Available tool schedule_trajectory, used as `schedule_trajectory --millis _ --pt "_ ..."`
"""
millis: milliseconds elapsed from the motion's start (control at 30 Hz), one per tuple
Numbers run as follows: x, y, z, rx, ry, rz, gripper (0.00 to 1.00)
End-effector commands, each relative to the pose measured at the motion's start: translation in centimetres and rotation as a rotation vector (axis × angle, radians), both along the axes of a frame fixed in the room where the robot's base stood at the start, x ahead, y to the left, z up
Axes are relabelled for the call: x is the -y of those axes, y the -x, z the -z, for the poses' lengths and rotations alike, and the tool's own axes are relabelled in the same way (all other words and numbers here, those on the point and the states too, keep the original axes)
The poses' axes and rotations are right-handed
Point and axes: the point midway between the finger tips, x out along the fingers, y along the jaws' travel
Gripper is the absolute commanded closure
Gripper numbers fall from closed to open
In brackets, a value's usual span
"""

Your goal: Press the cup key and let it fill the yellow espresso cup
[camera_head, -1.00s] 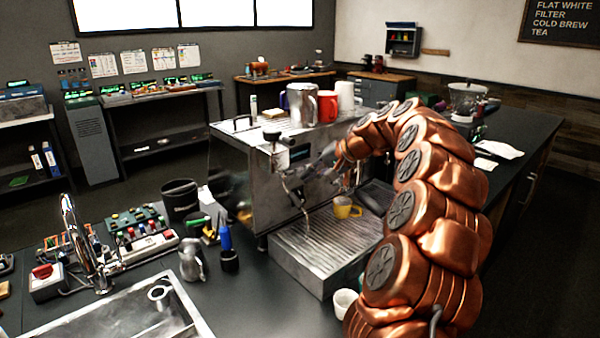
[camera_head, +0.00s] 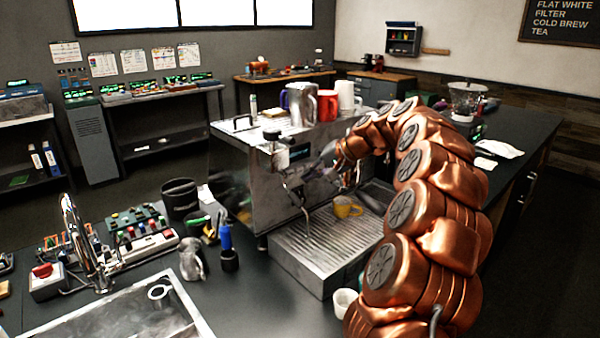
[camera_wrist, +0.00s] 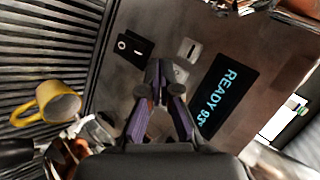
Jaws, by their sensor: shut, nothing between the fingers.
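The yellow espresso cup (camera_head: 346,208) stands on the ribbed drip tray (camera_head: 318,246) of the steel espresso machine (camera_head: 250,160). In the wrist view the cup (camera_wrist: 62,106) is at the left, and I cannot see what it holds. My gripper (camera_wrist: 160,84) is shut and empty, its tips in front of the machine's panel. A pale key (camera_wrist: 188,49) and a dark plate with light marks (camera_wrist: 132,47) show beyond the tips. Another light key is partly covered by them; I cannot tell whether they touch it. The display (camera_wrist: 222,96) reads "READY" with a number near 93.
A steel pitcher (camera_head: 301,104) and a red mug (camera_head: 327,106) stand on top of the machine. A white cup (camera_head: 344,302) is beside the tray's front corner. A small steel jug (camera_head: 191,260) and a sink (camera_head: 120,312) are at the left.

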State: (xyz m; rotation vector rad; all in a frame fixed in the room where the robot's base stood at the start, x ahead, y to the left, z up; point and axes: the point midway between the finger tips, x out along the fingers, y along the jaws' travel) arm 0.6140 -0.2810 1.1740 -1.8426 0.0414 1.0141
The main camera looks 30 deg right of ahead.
Motion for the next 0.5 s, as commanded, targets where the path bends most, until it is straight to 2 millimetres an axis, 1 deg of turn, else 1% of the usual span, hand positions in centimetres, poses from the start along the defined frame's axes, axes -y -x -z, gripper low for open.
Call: schedule_trajectory --millis 233,500 --pt "-0.03 -0.12 0.01 0.000 0.000 0.000 1.00" --pt "-0.14 -0.82 0.03 -0.001 0.000 -0.001 1.00"
